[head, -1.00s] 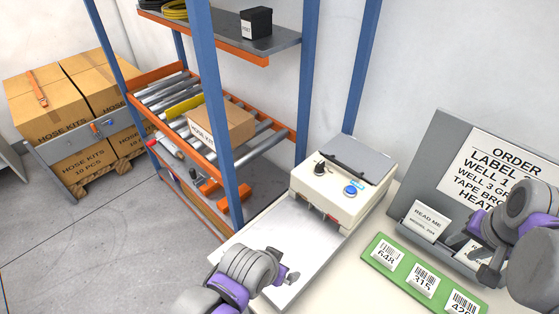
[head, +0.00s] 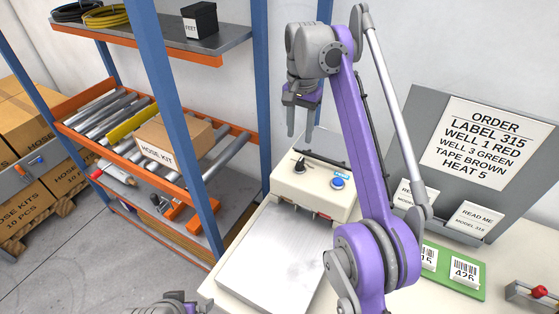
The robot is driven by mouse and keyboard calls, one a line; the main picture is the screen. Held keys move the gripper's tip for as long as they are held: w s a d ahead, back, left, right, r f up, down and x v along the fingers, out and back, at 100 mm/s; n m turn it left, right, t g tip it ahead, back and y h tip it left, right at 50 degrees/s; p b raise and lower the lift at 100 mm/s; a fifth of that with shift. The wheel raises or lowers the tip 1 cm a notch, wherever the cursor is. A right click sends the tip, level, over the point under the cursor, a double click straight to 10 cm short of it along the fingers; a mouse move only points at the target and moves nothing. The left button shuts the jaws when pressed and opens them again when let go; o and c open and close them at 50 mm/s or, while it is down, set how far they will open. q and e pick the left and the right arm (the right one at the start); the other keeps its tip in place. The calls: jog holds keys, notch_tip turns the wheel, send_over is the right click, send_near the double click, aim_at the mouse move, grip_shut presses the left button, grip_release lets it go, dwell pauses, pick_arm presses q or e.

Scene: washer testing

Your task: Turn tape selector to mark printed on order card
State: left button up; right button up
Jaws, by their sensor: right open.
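The order card (head: 478,145) on the grey panel at right reads "LABEL 315, WELL 1 RED, WELL 3 GREEN, TAPE BROWN, HEAT 5". A cream machine (head: 300,188) stands at the centre of the bench. A black selector knob (head: 299,166) is on its top, left of a blue button (head: 337,183). The marks around the knob are too small to read. My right gripper (head: 299,133) is open and empty, fingers pointing down, appearing above the knob and apart from it. My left gripper (head: 185,304) shows only partly at the bottom edge; its fingers are unclear.
A metal plate (head: 275,255) lies in front of the machine. A green strip (head: 445,280) with label cards is at right, partly behind my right arm. "READ ME" cards (head: 473,222) sit in the panel's holder. A blue-and-orange rack (head: 180,120) stands at left.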

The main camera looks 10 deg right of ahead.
aim_at(299, 163)
jog(key=f+b, duration=0.2)
jog(key=f, duration=0.2)
jog(key=f+b, duration=0.2)
jog(key=f, duration=0.3)
jog(key=shift+s+d+f, duration=0.1)
jog(key=shift+d+f, duration=0.1)
jog(key=shift+f, duration=0.05)
jog(key=shift+f+b, duration=0.35)
jog(key=shift+f, duration=0.2)
grip_shut()
